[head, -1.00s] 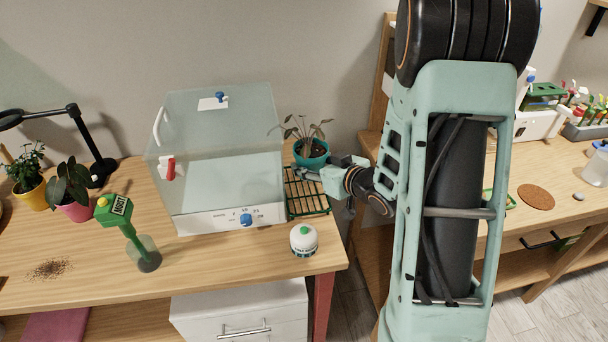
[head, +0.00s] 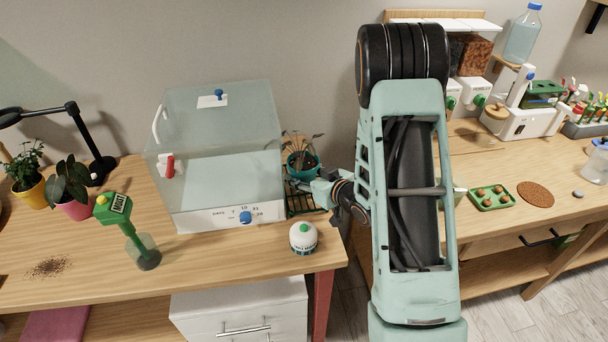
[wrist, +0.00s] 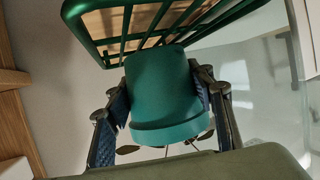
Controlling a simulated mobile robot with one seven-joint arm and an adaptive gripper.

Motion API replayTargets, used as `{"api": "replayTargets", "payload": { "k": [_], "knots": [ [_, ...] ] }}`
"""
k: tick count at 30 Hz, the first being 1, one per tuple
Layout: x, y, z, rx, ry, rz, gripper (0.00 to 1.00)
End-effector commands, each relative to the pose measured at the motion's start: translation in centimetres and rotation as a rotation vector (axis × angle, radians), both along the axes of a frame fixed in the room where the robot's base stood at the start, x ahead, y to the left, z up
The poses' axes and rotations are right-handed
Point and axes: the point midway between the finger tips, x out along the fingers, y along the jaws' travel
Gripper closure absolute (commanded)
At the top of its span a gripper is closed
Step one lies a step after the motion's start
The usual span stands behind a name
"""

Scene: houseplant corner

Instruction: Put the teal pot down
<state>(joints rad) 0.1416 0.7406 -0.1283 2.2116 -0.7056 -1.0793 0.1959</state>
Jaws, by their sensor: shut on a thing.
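The teal pot (head: 303,165) holds a plant with thin, dark leaves and stands roughly upright beside the glass case. My gripper (head: 309,178) is shut on the pot. In the wrist view the blue-padded fingers lie on either side of the pot (wrist: 162,90). A green wire rack (head: 308,208) is below the pot on the table. In the wrist view the pot's base overlaps the rack's bars (wrist: 120,42). I cannot tell whether the base touches the rack. My wrist hides part of the rack in the head view.
The clear glass case (head: 222,160) stands close on the pot's left. A white bottle with a green cap (head: 303,238) stands in front of the rack, near the table's right edge. The grey wall is behind. A gap separates this table from the right-hand bench (head: 470,225).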

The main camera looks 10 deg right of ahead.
Motion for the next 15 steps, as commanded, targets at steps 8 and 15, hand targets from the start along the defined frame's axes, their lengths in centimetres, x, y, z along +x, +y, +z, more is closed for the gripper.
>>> {"api": "replayTargets", "payload": {
  "k": [8, 15],
  "knots": [
    [0.04, -0.01, -0.46, 0.0, -0.002, 0.0, 0.85],
    [-0.03, -0.02, -0.41, 0.0, 0.001, 0.0, 0.33]
  ]
}}
